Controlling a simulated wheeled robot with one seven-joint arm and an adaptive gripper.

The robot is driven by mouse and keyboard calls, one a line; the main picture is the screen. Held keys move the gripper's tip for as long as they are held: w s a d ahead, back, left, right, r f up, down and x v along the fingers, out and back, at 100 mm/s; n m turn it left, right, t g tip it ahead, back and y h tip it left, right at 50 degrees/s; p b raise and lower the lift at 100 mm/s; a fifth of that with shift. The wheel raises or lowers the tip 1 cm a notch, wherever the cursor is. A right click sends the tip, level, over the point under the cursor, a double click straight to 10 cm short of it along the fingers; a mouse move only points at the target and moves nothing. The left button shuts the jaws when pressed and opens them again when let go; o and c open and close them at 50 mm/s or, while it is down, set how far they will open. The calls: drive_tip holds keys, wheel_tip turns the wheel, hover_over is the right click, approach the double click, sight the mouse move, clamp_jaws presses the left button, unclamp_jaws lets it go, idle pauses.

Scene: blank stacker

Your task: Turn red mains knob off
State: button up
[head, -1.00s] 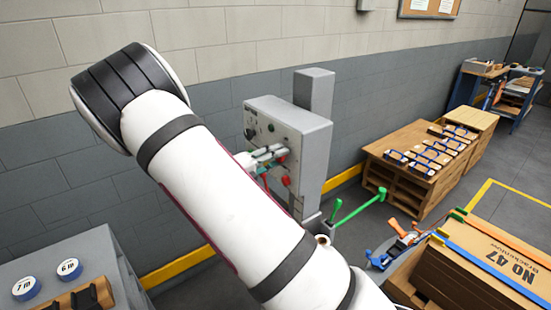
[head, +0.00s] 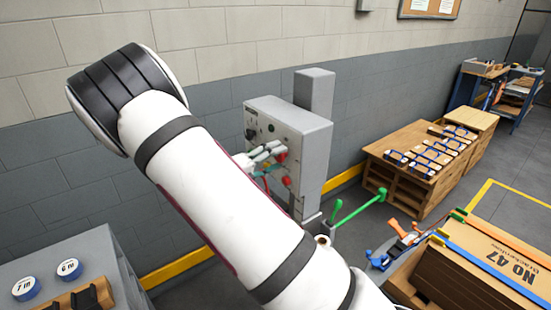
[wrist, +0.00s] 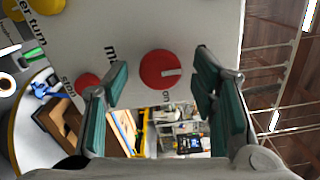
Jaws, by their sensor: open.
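The red mains knob (wrist: 153,71) is a round red disc with a pale pointer mark, on the light panel face in the wrist view. Part of a word starting with "m" is to its left and "on" is printed just below it. My gripper (wrist: 163,64) is open, its teal-padded fingers to the left and right of the knob with gaps between. I cannot tell how near the fingertips are to the panel. In the head view my gripper (head: 264,155) is at the front of the grey control box (head: 307,150), and my arm hides part of the box.
A smaller red knob (wrist: 87,82) sits left of the mains knob, close to the left finger. A yellow knob (wrist: 47,6) is at the upper left. A green-handled lever (head: 352,210) stands below the box. A wooden bench (head: 405,150) stands to the right.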

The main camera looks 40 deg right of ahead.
drive_tip(key=a, duration=1.1)
drive_tip(key=shift+s+a, duration=0.15)
drive_tip(key=shift+s, duration=0.05)
